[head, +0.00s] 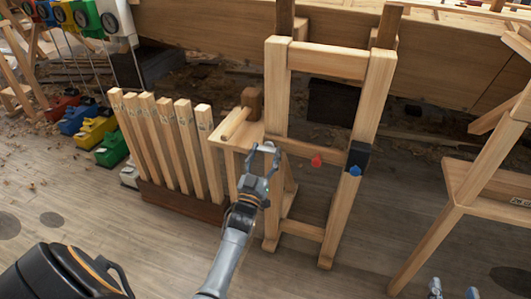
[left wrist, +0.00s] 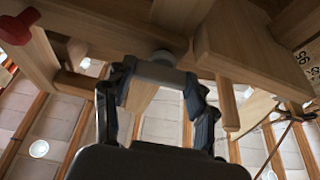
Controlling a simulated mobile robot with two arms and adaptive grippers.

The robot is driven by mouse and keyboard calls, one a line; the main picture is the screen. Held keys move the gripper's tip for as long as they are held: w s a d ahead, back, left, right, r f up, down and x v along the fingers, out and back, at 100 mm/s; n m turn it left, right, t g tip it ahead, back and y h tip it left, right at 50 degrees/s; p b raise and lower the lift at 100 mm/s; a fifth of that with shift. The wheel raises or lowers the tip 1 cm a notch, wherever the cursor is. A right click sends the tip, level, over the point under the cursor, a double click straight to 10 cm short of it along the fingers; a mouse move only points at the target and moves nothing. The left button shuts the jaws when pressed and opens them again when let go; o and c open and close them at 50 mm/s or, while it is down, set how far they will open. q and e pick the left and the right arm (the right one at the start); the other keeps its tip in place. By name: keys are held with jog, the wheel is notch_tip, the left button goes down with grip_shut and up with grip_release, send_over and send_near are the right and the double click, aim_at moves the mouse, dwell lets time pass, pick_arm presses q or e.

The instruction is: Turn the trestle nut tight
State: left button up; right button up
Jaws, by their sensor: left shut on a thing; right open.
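The wooden trestle (head: 369,105) stands upright in the middle of the head view. A red knob (head: 316,160) is on its crossbar and a blue knob (head: 355,170) is on its right leg. My left gripper (head: 260,158) is at the trestle's left leg, by a small side shelf. It is shut on a pale grey nut (head: 268,147). In the left wrist view the grey nut (left wrist: 155,72) lies between both fingers, under the wood. The red knob also shows there (left wrist: 18,26), at upper left. My right gripper (head: 454,291) is open, only its tips showing at lower right.
A rack of upright wooden slats (head: 165,140) stands left of the trestle. The side shelf (head: 235,130) carries a wooden peg and block. Coloured clamps (head: 95,130) lie at far left. Another wooden stand (head: 445,210) is at right. Plank floor between is clear.

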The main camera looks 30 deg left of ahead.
pick_arm(q)
jog(key=m+h+p, duration=0.1)
jog(key=m+h, duration=0.1)
jog(key=m, duration=0.2)
jog(key=m+h+p, duration=0.1)
jog(key=m+h, duration=0.2)
jog(key=m, duration=0.2)
jog(key=shift+a+r, duration=0.1)
jog(key=shift+a, duration=0.05)
jog(key=shift+m, duration=0.5)
pick_arm(e)
jog(key=s+d+f+g+h, duration=0.2)
jog(key=s+f+g, duration=0.4)
jog(key=f, duration=0.3)
jog(key=shift+s+d+f+g, duration=0.15)
jog(key=shift+s+d+g, duration=0.2)
jog(key=shift+d, duration=0.2)
pick_arm(q)
jog(key=o, duration=0.9)
jog(key=shift+s, duration=0.1)
jog(key=v, duration=1.2)
